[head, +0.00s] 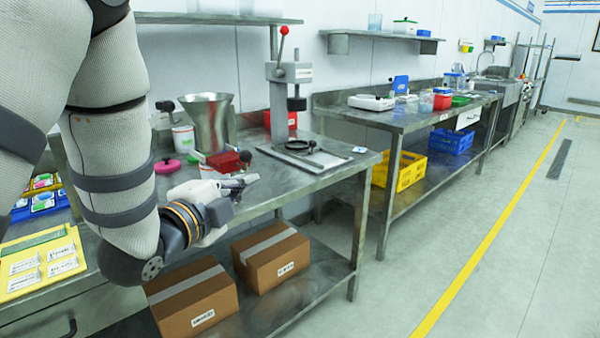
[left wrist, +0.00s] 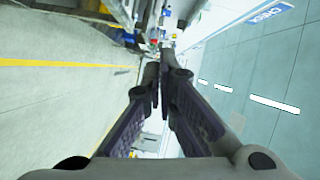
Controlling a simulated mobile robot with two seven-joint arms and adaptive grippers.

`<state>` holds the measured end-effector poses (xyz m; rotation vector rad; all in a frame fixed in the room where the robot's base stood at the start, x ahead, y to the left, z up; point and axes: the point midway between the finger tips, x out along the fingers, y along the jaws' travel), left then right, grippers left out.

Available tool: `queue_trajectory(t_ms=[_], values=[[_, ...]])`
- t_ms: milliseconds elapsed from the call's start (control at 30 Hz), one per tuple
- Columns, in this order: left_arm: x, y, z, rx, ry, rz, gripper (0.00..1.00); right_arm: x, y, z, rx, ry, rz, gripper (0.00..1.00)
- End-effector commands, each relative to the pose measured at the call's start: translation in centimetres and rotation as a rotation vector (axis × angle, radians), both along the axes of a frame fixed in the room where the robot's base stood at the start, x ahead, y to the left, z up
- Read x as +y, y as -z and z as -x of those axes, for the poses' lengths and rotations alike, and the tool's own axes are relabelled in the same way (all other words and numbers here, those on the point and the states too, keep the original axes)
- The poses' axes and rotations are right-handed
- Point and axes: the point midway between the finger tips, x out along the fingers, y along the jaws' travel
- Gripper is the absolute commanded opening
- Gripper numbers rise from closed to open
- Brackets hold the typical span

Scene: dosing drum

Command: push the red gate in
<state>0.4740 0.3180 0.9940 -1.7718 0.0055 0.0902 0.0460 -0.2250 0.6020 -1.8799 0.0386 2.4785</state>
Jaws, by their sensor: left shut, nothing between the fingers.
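The red gate (head: 228,160) is a red block with a dark knob on its right end, just below and right of a metal hopper (head: 208,120) on the steel bench. My left gripper (head: 250,181) is in front of the gate and slightly below it in the head view, with its fingertips pointing right. A gap between fingertips and gate cannot be judged. In the left wrist view the fingers (left wrist: 158,72) are together with nothing between them. The gate cannot be made out in that view. My right gripper is not seen.
A press with a red-knobbed lever (head: 281,75) stands right of the hopper. A pink lid (head: 167,166) lies left of the gate. Cardboard boxes (head: 271,257) sit on the shelf below. The bench's front right (head: 300,179) is fairly clear.

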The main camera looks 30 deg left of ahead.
Motion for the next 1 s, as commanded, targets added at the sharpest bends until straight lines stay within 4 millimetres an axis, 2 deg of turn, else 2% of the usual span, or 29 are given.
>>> queue_trajectory(t_ms=[67,167,567,733,1000], values=[[0.1,-0.8,-0.4,-0.023,0.003,-0.021,0.00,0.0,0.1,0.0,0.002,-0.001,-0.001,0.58],[0.1,-0.7,-1.6,-0.023,0.005,-0.022,0.00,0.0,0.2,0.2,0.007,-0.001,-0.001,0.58],[0.5,0.0,-10.2,-0.018,0.003,-0.019,0.00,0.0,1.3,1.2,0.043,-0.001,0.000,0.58],[3.2,0.2,-10.6,-0.021,-0.001,-0.015,0.00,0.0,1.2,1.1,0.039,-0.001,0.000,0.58],[4.4,0.5,-10.8,-0.019,0.003,-0.017,0.00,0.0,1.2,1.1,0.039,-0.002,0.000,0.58]])
